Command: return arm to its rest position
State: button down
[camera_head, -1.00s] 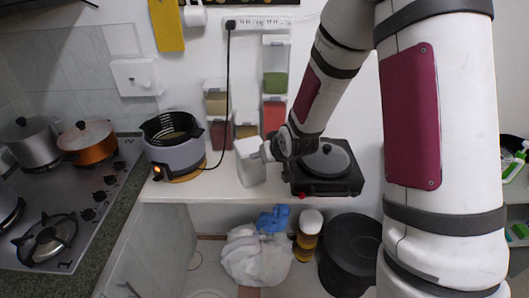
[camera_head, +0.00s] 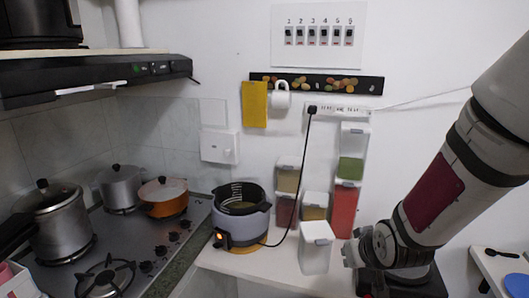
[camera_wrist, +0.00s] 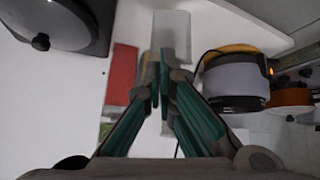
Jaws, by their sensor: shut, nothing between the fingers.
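My gripper (camera_head: 349,255) is shut and empty at the right of the counter, at the end of my arm. In the wrist view its green-padded fingers (camera_wrist: 163,78) come together at the tips. A white-lidded container (camera_head: 316,257) stands upright on the counter just left of my gripper. A pale block, likely this container (camera_wrist: 172,32), shows beyond the fingertips in the wrist view. My forearm and gripper partly cover a black hot plate at the lower right.
Spice dispensers with red (camera_head: 344,210), green (camera_head: 350,169) and brown (camera_head: 287,180) contents stand by the wall. A grey cooker (camera_head: 241,218) with a cord is left of them. Pots, including an orange one (camera_head: 164,197), stand on the hob. Bare counter (camera_head: 262,266) lies in front.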

jog(key=s+a+r+m+g, duration=0.1)
jog(key=s+a+r+g, duration=0.1)
jog(key=s+r, duration=1.6)
jog(key=s, duration=0.3)
jog(key=shift+s+r, duration=0.25)
jog(key=shift+s, duration=0.05)
jog(key=shift+a, duration=0.1)
